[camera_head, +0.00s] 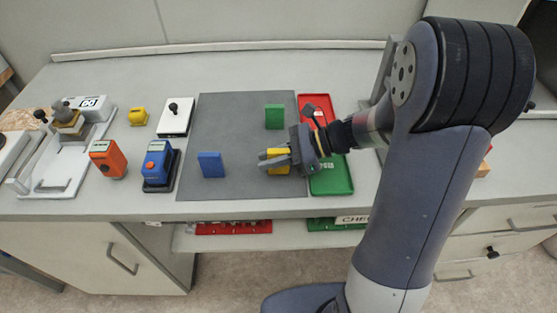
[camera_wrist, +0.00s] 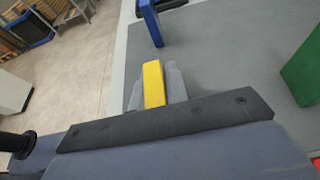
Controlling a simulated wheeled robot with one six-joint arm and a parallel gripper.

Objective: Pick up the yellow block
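The yellow block (camera_head: 279,168) is at my gripper (camera_head: 272,160), over the front right of the dark grey mat (camera_head: 234,129). In the wrist view the yellow block (camera_wrist: 153,84) sits between the two grey fingers (camera_wrist: 154,90), one against each side with no gap showing. My gripper is shut on it. The fingers partly hide the block in the head view. I cannot tell whether its lower end touches the mat.
A blue block (camera_head: 211,165) stands left of my gripper and a green block (camera_head: 275,116) stands behind it on the mat. A red tray (camera_head: 314,102) and green tray (camera_head: 333,178) lie right. Orange (camera_head: 107,159) and blue (camera_head: 158,162) devices stand left.

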